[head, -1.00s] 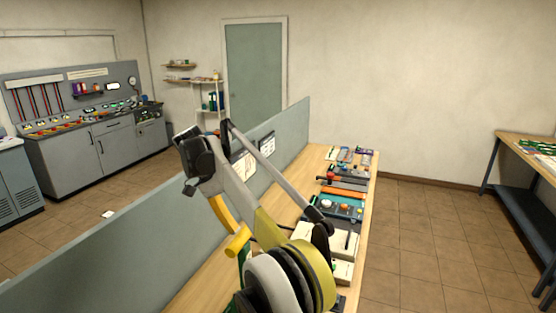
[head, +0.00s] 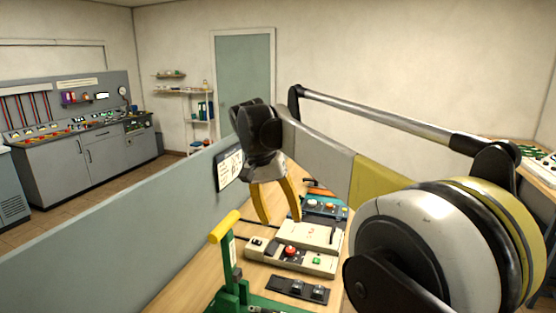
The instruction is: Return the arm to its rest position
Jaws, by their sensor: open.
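My gripper (head: 278,217) hangs in the middle of the head view, pointing down, with its two yellow fingers spread and nothing between them. It is above the wooden bench (head: 180,283), in front of the grey partition panel (head: 110,245). My arm reaches in from the right and hides part of the bench. A green device with a yellow-handled lever (head: 224,227) stands at the lower left of the gripper. A beige control box with red and green buttons (head: 290,258) lies on the bench below the fingers.
A black two-knob panel (head: 298,289) and a blue unit with buttons (head: 323,208) also sit on the bench. A grey control console (head: 85,150) stands at the far left wall. A grey door (head: 245,82) is behind. Another table (head: 540,162) is partly hidden at right.

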